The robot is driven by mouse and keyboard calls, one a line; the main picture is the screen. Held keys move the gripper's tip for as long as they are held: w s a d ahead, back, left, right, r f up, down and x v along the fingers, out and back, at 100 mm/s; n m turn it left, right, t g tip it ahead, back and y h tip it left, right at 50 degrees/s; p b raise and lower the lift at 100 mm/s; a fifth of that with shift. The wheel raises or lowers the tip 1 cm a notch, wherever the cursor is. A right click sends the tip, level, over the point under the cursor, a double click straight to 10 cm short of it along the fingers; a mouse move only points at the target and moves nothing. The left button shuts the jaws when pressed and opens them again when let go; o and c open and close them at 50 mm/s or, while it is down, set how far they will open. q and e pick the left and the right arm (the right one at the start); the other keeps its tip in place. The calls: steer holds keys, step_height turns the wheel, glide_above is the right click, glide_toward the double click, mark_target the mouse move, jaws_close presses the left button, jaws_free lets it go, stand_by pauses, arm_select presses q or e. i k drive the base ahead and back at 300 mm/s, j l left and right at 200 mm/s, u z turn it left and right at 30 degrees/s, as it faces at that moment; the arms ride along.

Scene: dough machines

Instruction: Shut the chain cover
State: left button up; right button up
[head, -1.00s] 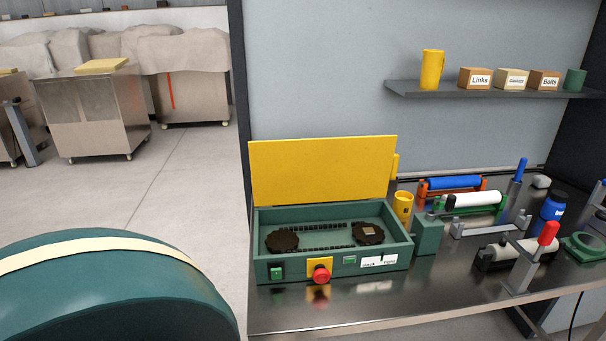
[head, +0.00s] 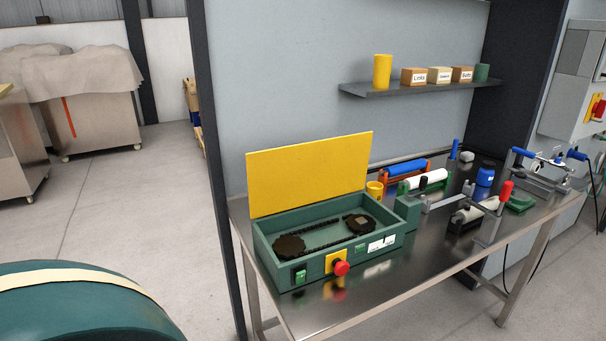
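The chain cover (head: 309,174) is a flat yellow panel standing upright, open, along the back edge of a green box (head: 333,260). Inside the open box a dark chain runs around two dark sprockets, one at the left (head: 290,246) and one at the right (head: 360,224). A red stop button (head: 341,268) and a green switch (head: 300,277) sit on the box's front. Neither of my grippers is in view.
The box stands on a steel table (head: 318,312) with bare room along its front edge. Rollers (head: 425,181), a red-handled lever (head: 506,189) and a blue bottle (head: 485,177) stand to its right. A shelf (head: 420,87) hangs behind. A dark green rounded shape (head: 80,310) fills the lower left.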

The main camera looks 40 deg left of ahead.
mark_target(282, 179)
steer(key=k+j+z, duration=0.15)
steer(key=j, duration=0.2)
steer(key=k+j+z, duration=0.1)
steer(key=j, duration=0.2)
steer(key=k+j+z, duration=0.15)
steer(key=j, duration=0.2)
steer(key=k+j+z, duration=0.15)
steer(key=j, duration=0.35)
steer(key=j+z, duration=0.2)
steer(key=j, duration=0.35)
steer(key=j+z, duration=0.15)
steer(key=j, duration=0.4)
steer(key=k+j+z, duration=0.15)
steer(key=j, duration=0.35)
steer(key=j+z, duration=0.25)
steer(key=j, duration=1.55)
